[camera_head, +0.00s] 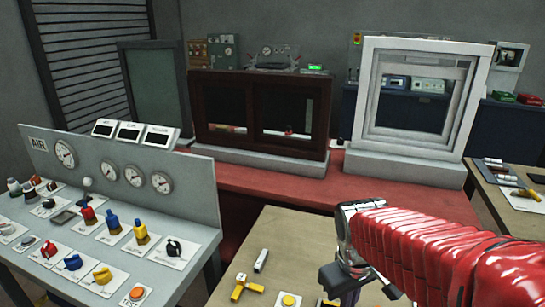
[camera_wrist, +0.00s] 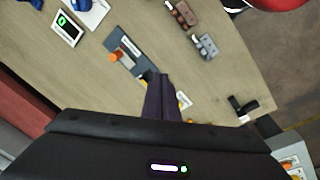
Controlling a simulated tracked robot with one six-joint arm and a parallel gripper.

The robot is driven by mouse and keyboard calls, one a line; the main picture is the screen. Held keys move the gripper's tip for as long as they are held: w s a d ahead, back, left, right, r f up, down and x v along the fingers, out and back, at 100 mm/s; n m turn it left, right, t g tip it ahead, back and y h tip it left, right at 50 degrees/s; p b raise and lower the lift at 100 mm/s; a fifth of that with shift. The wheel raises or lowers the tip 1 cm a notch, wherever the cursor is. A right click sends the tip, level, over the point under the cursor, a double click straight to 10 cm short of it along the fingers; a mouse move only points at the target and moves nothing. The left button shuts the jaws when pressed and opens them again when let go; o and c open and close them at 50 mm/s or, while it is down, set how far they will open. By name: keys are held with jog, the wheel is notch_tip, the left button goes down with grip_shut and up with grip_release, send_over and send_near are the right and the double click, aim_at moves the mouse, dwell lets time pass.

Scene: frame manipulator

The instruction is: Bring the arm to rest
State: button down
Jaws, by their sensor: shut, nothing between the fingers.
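My arm, in a red ribbed sleeve (camera_head: 420,245), reaches in from the lower right of the head view, over the wooden table (camera_head: 290,235). In the wrist view my gripper (camera_wrist: 161,78) points at a wooden table top (camera_wrist: 105,85). Its two dark fingers are together, with nothing seen between them. The fingertips appear close to a dark plate with an orange knob (camera_wrist: 117,57). I cannot tell whether they touch it. In the head view I cannot make out the fingers.
A control panel with gauges (camera_head: 65,154) stands at the left. A brown frame (camera_head: 260,75) and a white frame (camera_head: 455,50) stand on the red bench (camera_head: 235,180). A yellow valve handle (camera_head: 246,288) lies on the table. Brown and grey blocks (camera_wrist: 207,46) lie near the gripper.

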jog(key=s+r+m+t+y, duration=0.1)
jog(key=s+r+m+t, duration=0.3)
jog(key=s+r, duration=0.4)
jog(key=shift+s+a, duration=0.25)
